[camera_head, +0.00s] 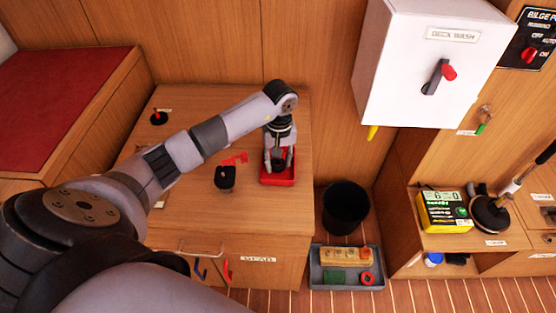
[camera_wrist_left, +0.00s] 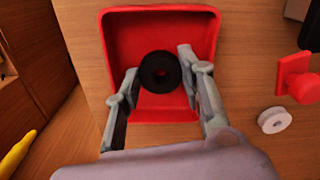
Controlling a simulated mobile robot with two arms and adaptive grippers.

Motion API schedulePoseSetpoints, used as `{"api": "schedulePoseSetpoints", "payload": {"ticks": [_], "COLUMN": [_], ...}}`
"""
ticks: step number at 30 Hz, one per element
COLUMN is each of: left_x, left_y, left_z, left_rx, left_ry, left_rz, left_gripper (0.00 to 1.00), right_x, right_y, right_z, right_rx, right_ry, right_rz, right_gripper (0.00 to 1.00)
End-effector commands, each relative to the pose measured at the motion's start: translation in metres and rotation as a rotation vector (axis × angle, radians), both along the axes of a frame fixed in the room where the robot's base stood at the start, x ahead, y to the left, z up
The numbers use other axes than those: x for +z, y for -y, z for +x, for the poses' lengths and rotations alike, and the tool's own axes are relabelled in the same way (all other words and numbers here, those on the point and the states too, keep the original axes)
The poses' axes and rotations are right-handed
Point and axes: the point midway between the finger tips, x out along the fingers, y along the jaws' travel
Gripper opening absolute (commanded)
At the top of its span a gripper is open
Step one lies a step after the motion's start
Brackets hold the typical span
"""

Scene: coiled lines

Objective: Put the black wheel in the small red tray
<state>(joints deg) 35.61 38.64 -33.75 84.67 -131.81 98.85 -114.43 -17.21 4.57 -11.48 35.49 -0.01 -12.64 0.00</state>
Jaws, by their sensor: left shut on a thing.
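The small red tray (camera_head: 278,181) sits near the right edge of the wooden counter in the head view. It also fills the upper middle of the left wrist view (camera_wrist_left: 206,30). My left gripper (camera_head: 279,158) points down over the tray. In the left wrist view, its two fingers (camera_wrist_left: 157,78) are on either side of the black wheel (camera_wrist_left: 160,84), shut on it. The wheel appears within the tray's outline; I cannot tell whether it touches the tray floor. My right gripper is not in view.
A black object (camera_head: 225,178) and red pieces (camera_head: 236,158) lie left of the tray. A pale ring (camera_wrist_left: 275,120) and a red knobbed part (camera_wrist_left: 300,83) show beside it. A black bin (camera_head: 346,205) and grey crate (camera_head: 319,279) stand below, right of the counter.

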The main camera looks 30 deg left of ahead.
Motion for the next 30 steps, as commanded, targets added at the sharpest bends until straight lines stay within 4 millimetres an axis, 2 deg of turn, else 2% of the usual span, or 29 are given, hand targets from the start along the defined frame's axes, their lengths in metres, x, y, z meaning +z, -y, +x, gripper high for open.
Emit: {"api": "schedulePoseSetpoints", "payload": {"ticks": [1,2,5,13,17,30], "left_x": [-0.003,-0.001,-0.001,-0.001,0.007,0.099], "left_y": [0.0,0.0,0.0,0.0,0.0,0.001], "left_z": [0.0,0.0,0.0,0.0,0.0,0.001], "left_rx": [0.0,0.0,0.0,0.0,0.0,-0.001], "left_ry": [0.001,0.001,0.0,0.0,0.001,0.003], "left_rz": [0.001,0.0,0.0,0.0,-0.001,0.001], "left_gripper": [0.1,0.38,0.45,0.45,0.45,0.45], "right_x": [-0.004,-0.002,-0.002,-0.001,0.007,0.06], "right_y": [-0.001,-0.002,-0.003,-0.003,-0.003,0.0], "right_z": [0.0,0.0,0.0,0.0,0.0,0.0], "right_rx": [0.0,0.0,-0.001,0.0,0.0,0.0], "right_ry": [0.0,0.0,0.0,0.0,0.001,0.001], "right_rz": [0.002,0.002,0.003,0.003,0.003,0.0], "right_gripper": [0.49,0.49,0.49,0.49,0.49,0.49]}}
